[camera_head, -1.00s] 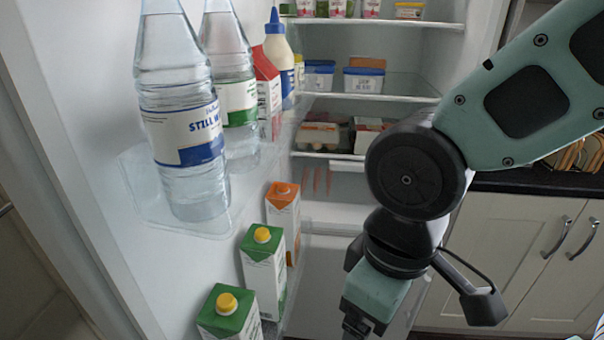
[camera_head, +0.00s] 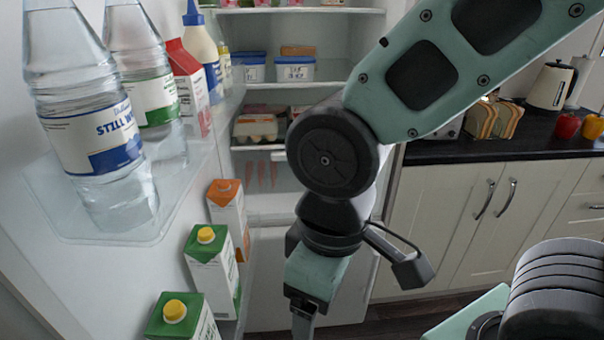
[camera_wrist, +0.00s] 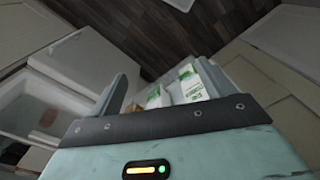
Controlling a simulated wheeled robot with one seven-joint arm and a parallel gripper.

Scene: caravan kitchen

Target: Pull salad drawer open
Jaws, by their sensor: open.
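The salad drawer (camera_head: 266,178) is a clear-fronted drawer low in the open fridge, below the shelf with the egg box. Orange carrots show through its front. A pale strip lies along its top edge, partly hidden by my arm. In the head view my gripper (camera_head: 303,312) points down, in front of and lower than the drawer, apart from it. Its fingertips are small and near the bottom edge. In the wrist view the fingers stand apart with nothing held between them. A pale tray-like part of the fridge interior (camera_wrist: 50,100) shows at left there.
The open fridge door at left holds water bottles (camera_head: 90,130) and cartons (camera_head: 210,260), close to my gripper's left side. The egg box (camera_head: 256,128) sits on the shelf above the drawer. Cream cupboards (camera_head: 440,220) stand at right. Dark floor shows below.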

